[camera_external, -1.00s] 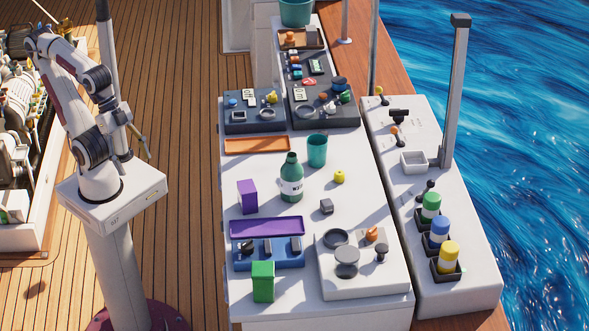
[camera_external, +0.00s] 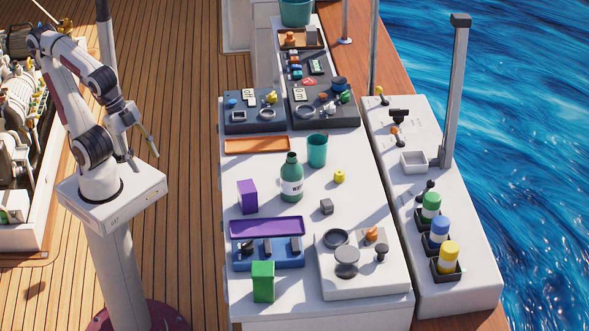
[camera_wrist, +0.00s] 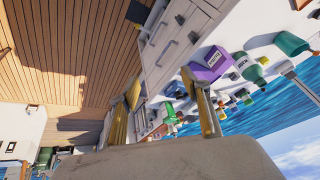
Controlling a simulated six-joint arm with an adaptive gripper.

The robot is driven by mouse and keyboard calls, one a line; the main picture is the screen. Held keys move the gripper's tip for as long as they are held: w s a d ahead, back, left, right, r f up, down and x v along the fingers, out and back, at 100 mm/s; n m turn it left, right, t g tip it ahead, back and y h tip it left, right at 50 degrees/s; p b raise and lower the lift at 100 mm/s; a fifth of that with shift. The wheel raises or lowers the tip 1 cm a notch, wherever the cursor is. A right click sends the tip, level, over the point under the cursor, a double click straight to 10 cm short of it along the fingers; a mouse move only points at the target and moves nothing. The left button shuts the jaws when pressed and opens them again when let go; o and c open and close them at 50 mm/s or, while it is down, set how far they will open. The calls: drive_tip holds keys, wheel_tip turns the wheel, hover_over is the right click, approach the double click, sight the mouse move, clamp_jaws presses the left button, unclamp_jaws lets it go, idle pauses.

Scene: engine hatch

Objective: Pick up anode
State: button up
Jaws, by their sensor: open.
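No part is clearly readable as the anode, so I cannot tell which thing it is. A small grey cube (camera_external: 326,206) stands on the white workbench (camera_external: 345,150), right of the green bottle (camera_external: 291,178). A purple box (camera_external: 248,197) stands left of the bottle; in the wrist view a purple box (camera_wrist: 208,62) bears a label too small to read. My gripper (camera_external: 148,146) is open and empty, over the deck left of the bench and apart from everything on it. In the wrist view its two fingers (camera_wrist: 160,80) are spread.
A teal cup (camera_external: 317,151), a yellow item (camera_external: 339,176), an orange tray (camera_external: 257,145), a purple tray (camera_external: 267,227) and a green box (camera_external: 263,282) are on the bench. A grey post (camera_external: 455,90) rises at right. Free deck separates my base from the bench.

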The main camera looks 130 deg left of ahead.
drive_tip(key=w+a+m+g+y, duration=0.2)
drive_tip(key=w+a+m+y, duration=0.75)
drive_tip(key=w+a, duration=1.2)
drive_tip(key=w+a+f+m+t+y, duration=0.1)
drive_tip(key=w+a+f+m, duration=0.2)
drive_tip(key=w+m, duration=0.15)
drive_tip(key=w+a+f+m+t, duration=0.2)
drive_tip(key=w+a+f+m, duration=0.2)
drive_tip(key=w, duration=0.2)
drive_tip(key=m+t, duration=0.1)
drive_tip(key=m, duration=0.4)
approach(326, 204)
drive_tip(key=x, duration=0.3)
drive_tip(key=shift+r, duration=0.25)
drive_tip(key=shift+f+m, duration=0.2)
drive_tip(key=shift+m, duration=0.1)
drive_tip(key=shift+w+a, duration=0.1)
drive_tip(key=shift+a, duration=0.05)
drive_tip(key=shift+x, duration=1.2)
drive_tip(key=shift+f, duration=0.1)
